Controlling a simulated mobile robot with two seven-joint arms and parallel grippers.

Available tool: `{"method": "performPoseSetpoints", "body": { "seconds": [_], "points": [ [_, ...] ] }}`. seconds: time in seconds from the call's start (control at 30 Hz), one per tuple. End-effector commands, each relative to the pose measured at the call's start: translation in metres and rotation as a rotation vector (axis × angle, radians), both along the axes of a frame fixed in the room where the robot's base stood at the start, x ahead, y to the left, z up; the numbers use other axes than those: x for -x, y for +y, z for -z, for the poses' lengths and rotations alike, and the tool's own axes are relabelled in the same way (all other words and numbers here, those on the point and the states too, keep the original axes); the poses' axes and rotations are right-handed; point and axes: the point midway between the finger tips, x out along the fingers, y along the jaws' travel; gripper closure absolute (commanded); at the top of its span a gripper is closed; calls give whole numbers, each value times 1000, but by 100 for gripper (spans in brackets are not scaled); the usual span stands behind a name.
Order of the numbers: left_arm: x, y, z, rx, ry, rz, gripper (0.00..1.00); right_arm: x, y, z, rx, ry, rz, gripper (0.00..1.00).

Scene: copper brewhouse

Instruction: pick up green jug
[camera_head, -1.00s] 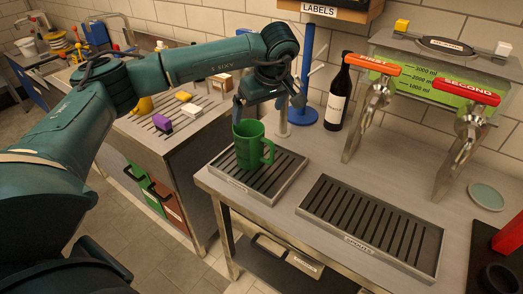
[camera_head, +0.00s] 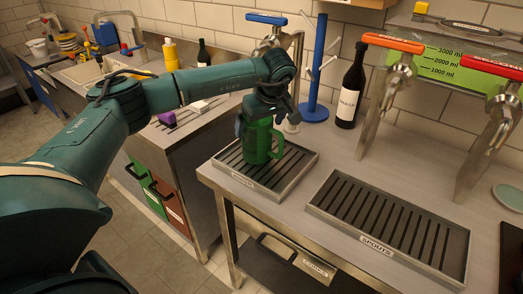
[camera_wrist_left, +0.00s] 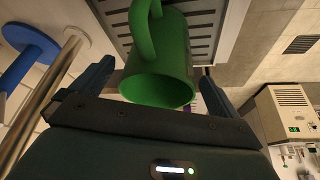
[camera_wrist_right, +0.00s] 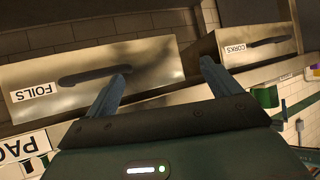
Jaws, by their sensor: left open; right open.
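The green jug (camera_head: 258,147) stands upright on the left drip tray (camera_head: 236,179), its handle facing right in the head view. My left gripper (camera_head: 262,112) is open, pointing down over the jug and overlapping its upper part. In the left wrist view, the jug (camera_wrist_left: 163,65) shows its open rim toward the camera and lies between the spread fingers of the left gripper (camera_wrist_left: 155,85). Contact between fingers and jug cannot be made out. My right gripper (camera_wrist_right: 160,85) is open and empty in the right wrist view, out of the head view.
A dark bottle (camera_head: 351,88) and a blue stand (camera_head: 315,80) are behind the jug. Orange (camera_head: 392,44) and red (camera_head: 492,67) tap handles rise at right. A second drip tray (camera_head: 455,258) marked SPOUTS lies to the right. Drawers marked FOILS (camera_wrist_right: 90,80) and CORKS (camera_wrist_right: 250,40) face my right gripper.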

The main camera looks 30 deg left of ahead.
Motion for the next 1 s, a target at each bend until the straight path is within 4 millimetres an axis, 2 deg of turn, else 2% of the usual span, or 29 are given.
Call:
{"method": "performPoseSetpoints", "body": {
  "seconds": [0.03,0.07,0.33,1.0],
  "points": [
    [-1,3,11,0,-1,-2,0,-1,2,5,-5,-12,-6,11],
    [-1,4,13,0,-1,-2,0,-2,3,3,-7,-18,-9,11],
    [-2,5,12,0,0,0,0,-3,6,-7,-12,-36,-24,11],
    [-2,5,12,1,0,0,55,-6,3,-4,-9,-33,-11,11]
  ]
}}
